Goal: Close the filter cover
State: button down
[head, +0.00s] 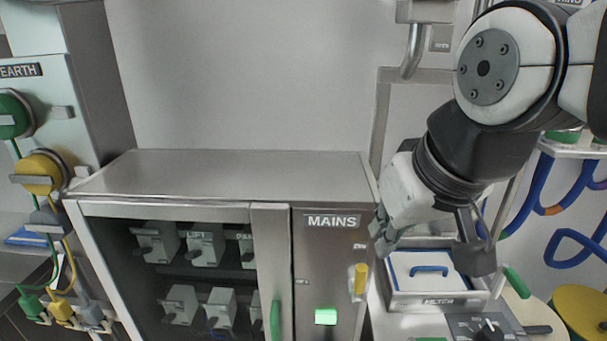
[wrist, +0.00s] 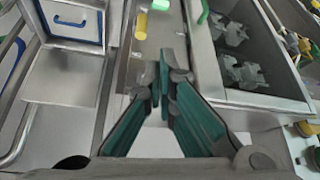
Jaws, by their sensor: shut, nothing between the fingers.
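The filter box (head: 437,302), labelled FILTER, sits right of the MAINS panel in the head view. Inside its pale rim is a white, blue-edged filter panel with a blue handle (head: 429,269). In the wrist view, this filter panel (wrist: 72,22) is exposed at upper left. A flat grey plate (wrist: 65,80) adjoins its far side and looks like the cover, folded back open. My gripper (head: 383,240) is left of and above the box, near the cabinet's right edge. Its green-padded fingers (wrist: 163,85) meet in the wrist view, shut and empty, apart from the cover.
The MAINS panel (head: 325,268) has a yellow switch (head: 360,280) and a lit green button (head: 326,317). The cabinet (head: 225,178) holds several grey switches. Blue hoses (head: 571,240) hang at right. A metal rail (wrist: 18,145) runs beside the plate in the wrist view.

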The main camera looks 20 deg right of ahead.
jog(key=w+d+r+m+b, duration=0.1)
jog(key=w+d, duration=0.3)
jog(key=w, duration=0.4)
jog(key=w+d+r, duration=0.2)
jog(key=w+d, duration=0.2)
jog(key=w, duration=0.4)
jog(key=w+d+r+m+b, duration=0.1)
jog(key=w+d, duration=0.4)
jog(key=w, duration=0.3)
jog(key=w+d+f, duration=0.2)
jog(key=w+d, duration=0.3)
jog(key=d, duration=0.1)
jog(key=w+d+f+m+h+b, duration=0.1)
jog(key=w+d+f, duration=0.1)
jog(key=w+d, duration=0.3)
jog(key=w+d+f+h, duration=0.1)
jog(key=w+d+f, duration=0.2)
jog(key=d, duration=0.6)
jog(key=shift+w+t+b, duration=0.35)
jog(key=shift+w+t, duration=0.05)
jog(key=shift+w, duration=0.85)
notch_tip(320, 180, down, 7)
jog(key=w+p, duration=0.1)
jog(key=p, duration=0.2)
jog(key=shift+f, duration=0.15)
jog(key=shift+d, duration=0.1)
